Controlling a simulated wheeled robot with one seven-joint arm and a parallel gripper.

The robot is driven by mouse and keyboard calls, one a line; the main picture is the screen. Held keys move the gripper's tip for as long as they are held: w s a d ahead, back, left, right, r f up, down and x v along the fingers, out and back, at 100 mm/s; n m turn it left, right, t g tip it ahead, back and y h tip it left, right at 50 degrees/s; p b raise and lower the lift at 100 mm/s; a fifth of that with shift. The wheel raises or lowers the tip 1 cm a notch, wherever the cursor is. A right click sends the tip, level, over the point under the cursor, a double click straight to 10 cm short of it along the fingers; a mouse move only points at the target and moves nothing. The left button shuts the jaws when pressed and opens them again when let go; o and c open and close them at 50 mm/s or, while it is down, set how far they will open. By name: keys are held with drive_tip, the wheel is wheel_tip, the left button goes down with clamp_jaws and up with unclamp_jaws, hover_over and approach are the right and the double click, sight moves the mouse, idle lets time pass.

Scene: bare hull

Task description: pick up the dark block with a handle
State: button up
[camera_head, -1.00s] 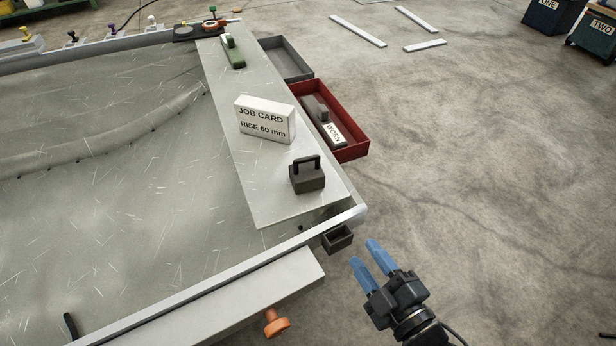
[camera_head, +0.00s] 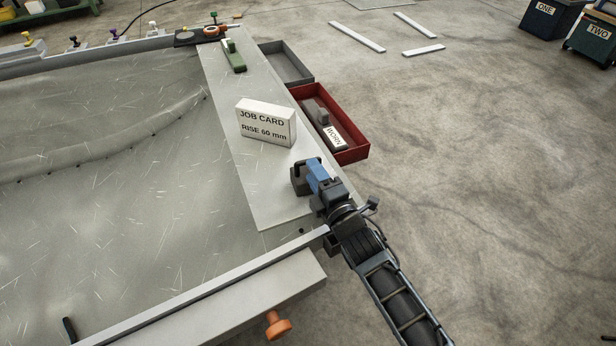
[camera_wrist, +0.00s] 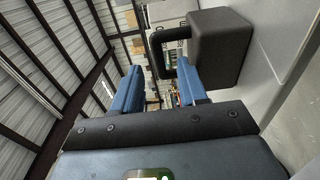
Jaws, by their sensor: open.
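The dark block with a handle (camera_head: 299,181) stands on the pale plank, partly hidden behind my gripper. In the wrist view the block (camera_wrist: 222,48) is at upper right, with its looped handle pointing left. My gripper (camera_head: 314,168) is open at the block's right side, its blue fingers close to the handle. In the wrist view the handle's bar appears between the two fingertips (camera_wrist: 159,68), with the right fingertip near the loop's opening. I cannot tell whether either finger touches it.
A white job card block (camera_head: 266,123) stands on the plank (camera_head: 270,190) behind the dark block. A red tray (camera_head: 352,154) holding a worn grey handled block (camera_head: 325,122) is beyond the plank's right edge. A green-handled tool (camera_head: 234,58) lies farther back.

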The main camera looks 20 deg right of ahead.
drive_tip(key=shift+w, duration=2.4)
clamp_jaws()
drive_tip(key=shift+d+f, duration=0.1)
drive_tip(key=shift+r, duration=0.25)
